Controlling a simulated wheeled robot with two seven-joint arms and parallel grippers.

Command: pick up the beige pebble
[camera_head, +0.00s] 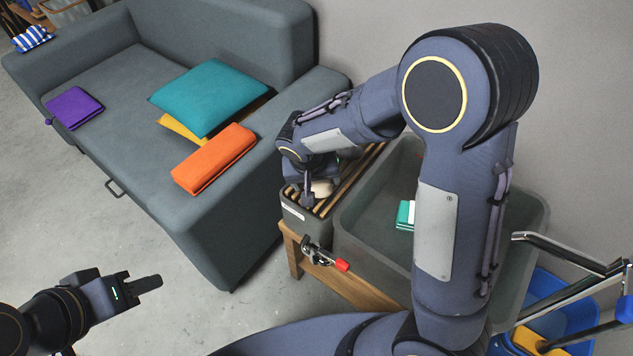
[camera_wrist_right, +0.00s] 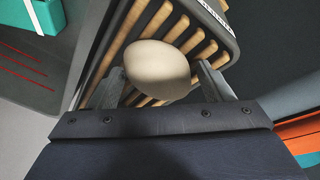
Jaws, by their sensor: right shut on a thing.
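The beige pebble (camera_wrist_right: 157,70) is smooth and rounded. In the right wrist view it sits between the two fingers of my right gripper (camera_wrist_right: 165,85), which is shut on it. Wooden slats of a grey slatted box (camera_head: 294,211) lie behind the pebble. In the head view the pebble (camera_head: 322,188) is partly hidden by my right gripper (camera_head: 314,195), at the slatted box. I cannot tell whether the pebble still touches the slats. My left gripper (camera_head: 150,284) is at the lower left over bare floor, with nothing visible in it; its finger gap is unclear.
A large grey bin (camera_head: 375,240) with a teal item (camera_head: 405,214) stands right of the slatted box, on a wooden bench (camera_head: 293,256). A red-handled clamp (camera_head: 325,258) sits at its front edge. The grey sofa (camera_head: 180,185) holds cushions and folded cloths. A blue crate (camera_head: 560,300) stands lower right.

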